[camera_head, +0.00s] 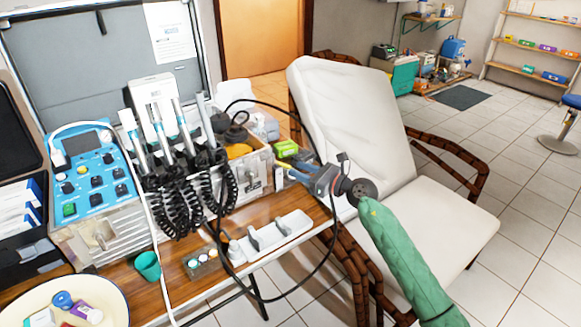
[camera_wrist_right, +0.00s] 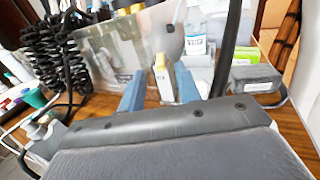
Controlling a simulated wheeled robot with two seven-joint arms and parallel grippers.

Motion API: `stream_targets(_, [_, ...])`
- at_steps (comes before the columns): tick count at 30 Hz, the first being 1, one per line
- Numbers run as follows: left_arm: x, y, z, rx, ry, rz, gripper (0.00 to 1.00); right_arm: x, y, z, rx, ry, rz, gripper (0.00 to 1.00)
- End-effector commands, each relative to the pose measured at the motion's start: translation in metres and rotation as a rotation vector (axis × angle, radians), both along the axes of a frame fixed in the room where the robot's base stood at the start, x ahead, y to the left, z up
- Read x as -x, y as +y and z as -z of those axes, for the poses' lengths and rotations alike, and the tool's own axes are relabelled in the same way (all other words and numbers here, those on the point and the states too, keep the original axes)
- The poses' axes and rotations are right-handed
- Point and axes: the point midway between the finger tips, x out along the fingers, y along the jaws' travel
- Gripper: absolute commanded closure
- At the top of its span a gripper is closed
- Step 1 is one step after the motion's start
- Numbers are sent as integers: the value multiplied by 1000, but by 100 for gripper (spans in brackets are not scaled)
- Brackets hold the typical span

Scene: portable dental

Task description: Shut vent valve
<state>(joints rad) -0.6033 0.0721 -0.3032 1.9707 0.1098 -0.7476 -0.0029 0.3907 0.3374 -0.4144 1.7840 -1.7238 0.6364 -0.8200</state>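My right gripper (camera_head: 292,176) comes in from the right in the head view, at the right end of a metal case (camera_head: 250,181) on the wooden table. In the right wrist view its two blue fingers (camera_wrist_right: 160,88) stand apart. A small upright piece with a yellowish top (camera_wrist_right: 161,72) shows in the gap between them, and I see no finger closed on it. A pale fitting (camera_head: 279,179) shows by the fingertips in the head view. I cannot tell for sure which part is the vent valve. My left gripper is not in view.
A blue control box (camera_head: 92,178) and coiled-hose handpieces (camera_head: 190,190) stand to the left. A white tray (camera_head: 268,238) lies at the table's front edge. A black cable (camera_head: 252,285) loops below it. The white chair (camera_head: 350,120) is behind my right arm.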

Motion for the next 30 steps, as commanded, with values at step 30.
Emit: stream_targets(30, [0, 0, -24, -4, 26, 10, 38, -27, 42, 0, -3, 1, 1, 100])
